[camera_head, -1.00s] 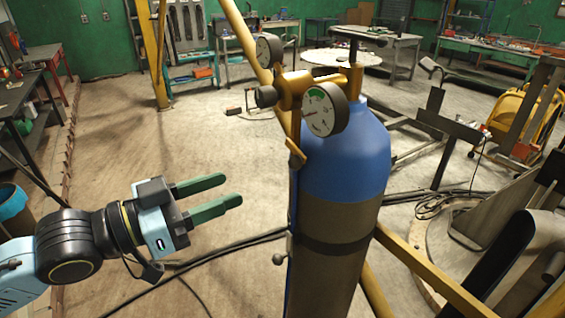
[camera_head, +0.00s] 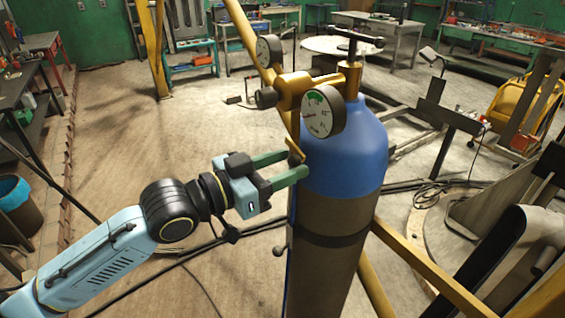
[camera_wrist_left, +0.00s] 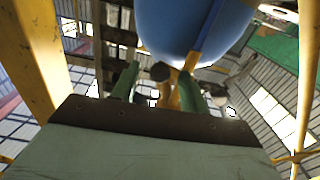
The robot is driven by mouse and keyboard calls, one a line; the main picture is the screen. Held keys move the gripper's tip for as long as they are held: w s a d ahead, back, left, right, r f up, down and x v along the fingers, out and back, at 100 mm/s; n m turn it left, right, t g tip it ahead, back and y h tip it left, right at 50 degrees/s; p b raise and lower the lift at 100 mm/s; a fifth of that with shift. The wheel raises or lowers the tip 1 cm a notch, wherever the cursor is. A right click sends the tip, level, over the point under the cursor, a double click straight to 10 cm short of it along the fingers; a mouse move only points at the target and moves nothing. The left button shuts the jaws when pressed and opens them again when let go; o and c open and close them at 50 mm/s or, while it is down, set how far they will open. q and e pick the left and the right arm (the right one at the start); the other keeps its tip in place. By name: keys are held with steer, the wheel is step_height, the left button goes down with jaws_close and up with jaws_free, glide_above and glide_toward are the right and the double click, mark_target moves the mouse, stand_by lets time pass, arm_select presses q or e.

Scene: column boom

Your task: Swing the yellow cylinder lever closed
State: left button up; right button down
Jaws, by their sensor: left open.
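The yellow lever (camera_head: 244,32) is a long slanting bar in the head view. It runs from the top edge down behind the regulator, and a short yellow end piece (camera_head: 291,149) shows against the left side of the blue-topped gas cylinder (camera_head: 345,165). My left gripper (camera_head: 298,163) is open, its green fingers pointing right at this end piece. I cannot tell whether they touch it. In the left wrist view, a yellow bar (camera_wrist_left: 173,98) and a dark round knob show between the open fingers (camera_wrist_left: 158,72), below the blue cylinder (camera_wrist_left: 185,25). My right gripper is out of view.
The brass regulator with gauges (camera_head: 323,112) sits just above my left fingers. A small ball knob (camera_head: 278,251) sticks out at the cylinder's lower left. A yellow rail (camera_head: 430,269) runs to the lower right. The floor left of the cylinder is mostly open, with black cables (camera_head: 200,247).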

arm_select(q)
steer(key=shift+c, duration=0.3)
jaws_close()
steer(key=r+n+p, duration=0.1)
steer(key=p, duration=0.1)
steer(key=shift+n+p, duration=0.35)
steer(key=shift+n, duration=0.05)
steer(key=shift+r+n+p, duration=0.1)
steer(key=shift+n+p, duration=0.35)
steer(key=shift+n, duration=0.15)
steer(key=shift+o, duration=0.3)
jaws_free()
steer(key=shift+s, duration=0.1)
